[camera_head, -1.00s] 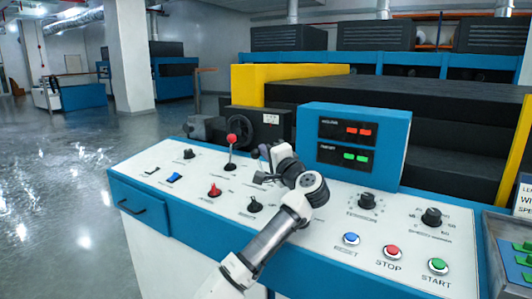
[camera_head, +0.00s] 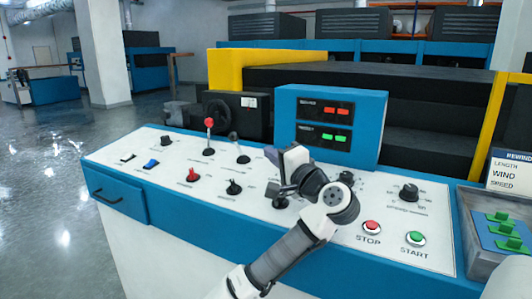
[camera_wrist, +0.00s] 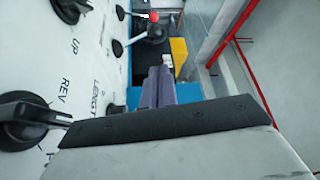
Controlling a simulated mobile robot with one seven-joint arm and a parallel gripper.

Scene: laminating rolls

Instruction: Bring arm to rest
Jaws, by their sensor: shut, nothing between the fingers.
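My arm reaches up from the bottom of the head view over a white control panel (camera_head: 115,158). The elbow is bent and the wrist folds back to the left. My gripper (camera_head: 273,189) is shut and empty, just above the panel's middle. In the wrist view its fingers (camera_wrist: 157,88) are together, pointing along the panel towards a red-knobbed lever (camera_wrist: 153,17). That lever also shows in the head view (camera_head: 209,135), left of the gripper.
Close around my arm are a dark-knobbed lever (camera_head: 238,146), a black selector (camera_head: 234,187), a red STOP button (camera_head: 371,228) and a green START button (camera_head: 415,239). A blue display box (camera_head: 328,123) stands behind. A grey tray (camera_head: 465,200) is at the right. Floor at the left is clear.

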